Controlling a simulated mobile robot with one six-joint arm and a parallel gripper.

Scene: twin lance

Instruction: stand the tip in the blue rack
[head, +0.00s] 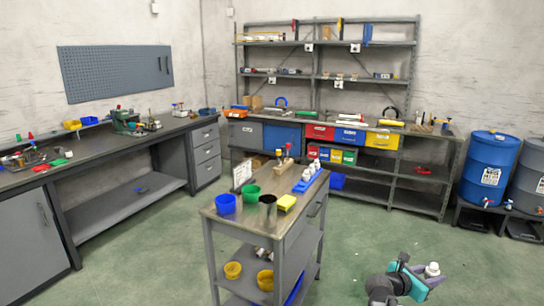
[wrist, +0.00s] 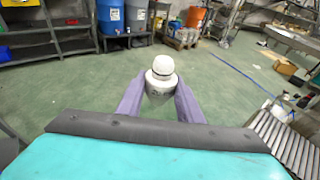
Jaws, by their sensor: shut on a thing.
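My gripper (head: 426,279) is at the lower right of the head view, over open floor and well to the right of the trolley. It is shut on a white tip (head: 432,269). In the wrist view the tip (wrist: 161,72) has a rounded white top and a greyer lower part between the two purple fingers; its lower end is hidden. The blue rack (head: 305,185) lies on the trolley's top at its far right, with several white pieces standing in it. My gripper is apart from the rack.
The trolley top (head: 240,222) also carries a blue cup (head: 225,204), a green cup (head: 251,193), a metal cup (head: 268,208) and a yellow block (head: 287,202). Blue (head: 488,168) and grey drums stand at the far right. The green floor between is clear.

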